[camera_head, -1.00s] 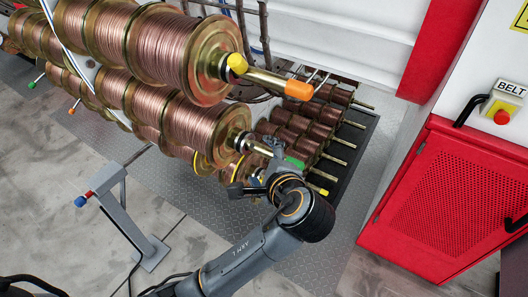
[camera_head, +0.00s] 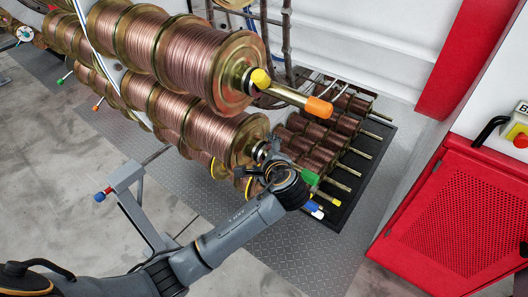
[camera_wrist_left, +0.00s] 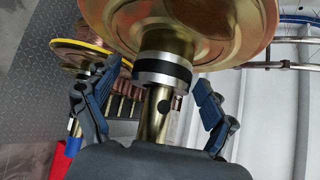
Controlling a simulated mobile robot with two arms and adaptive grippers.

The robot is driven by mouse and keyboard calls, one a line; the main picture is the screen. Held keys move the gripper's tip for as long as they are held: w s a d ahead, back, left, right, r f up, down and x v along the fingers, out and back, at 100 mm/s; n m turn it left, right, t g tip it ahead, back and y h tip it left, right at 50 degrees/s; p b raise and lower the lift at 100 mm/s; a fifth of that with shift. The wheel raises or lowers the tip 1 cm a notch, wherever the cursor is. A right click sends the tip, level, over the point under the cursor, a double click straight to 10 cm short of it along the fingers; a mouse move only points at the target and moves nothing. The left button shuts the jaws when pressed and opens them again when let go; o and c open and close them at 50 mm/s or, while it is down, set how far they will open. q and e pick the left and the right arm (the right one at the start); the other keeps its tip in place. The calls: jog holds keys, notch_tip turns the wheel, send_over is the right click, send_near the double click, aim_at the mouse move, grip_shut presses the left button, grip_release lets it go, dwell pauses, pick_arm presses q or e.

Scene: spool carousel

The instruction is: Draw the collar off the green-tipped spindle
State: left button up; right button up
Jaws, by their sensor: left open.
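The green-tipped spindle (camera_head: 309,177) sticks out of the lower front copper-wire spool (camera_head: 235,138). Its collar (camera_head: 260,152) sits against that spool's end. In the left wrist view the collar (camera_wrist_left: 162,72) is a silver ring with a black band, around the brass spindle shaft (camera_wrist_left: 157,118). My left gripper (camera_head: 263,170) is at the spindle, just outboard of the collar. In the left wrist view its blue-padded fingers (camera_wrist_left: 147,100) are open, one on each side of the shaft and apart from it, near the collar. The green tip is out of that view.
The orange-tipped spindle (camera_head: 290,96) with a yellow knob projects just above my gripper. A yellow-rimmed spool (camera_wrist_left: 85,55) lies beside the left finger. Smaller spools fill a rack (camera_head: 345,190) on the right. A red cabinet (camera_head: 450,215) stands farther right. Open floor lies below.

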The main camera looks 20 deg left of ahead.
pick_arm(q)
jog(key=c, duration=1.5)
jog(key=shift+s+d+r+p, duration=0.1)
jog(key=shift+s+d+p, duration=0.2)
jog(key=shift+d, duration=0.45)
jog(key=shift+s+d+p, duration=0.25)
jog(key=shift+d+p, duration=0.05)
jog(key=shift+d, duration=0.4)
jog(key=shift+s+d+r+p, duration=0.1)
jog(key=shift+s+d+p, duration=0.2)
jog(key=shift+d, duration=0.45)
jog(key=shift+s+d+p, duration=0.2)
jog(key=shift+s+d, duration=0.05)
jog(key=shift+d, duration=0.45)
jog(key=shift+s+d+p, duration=0.15)
jog(key=shift+s+d, duration=0.05)
jog(key=shift+d, duration=0.5)
jog(key=shift+s+d+p, duration=0.2)
jog(key=shift+s+d, duration=0.05)
jog(key=shift+d, duration=0.45)
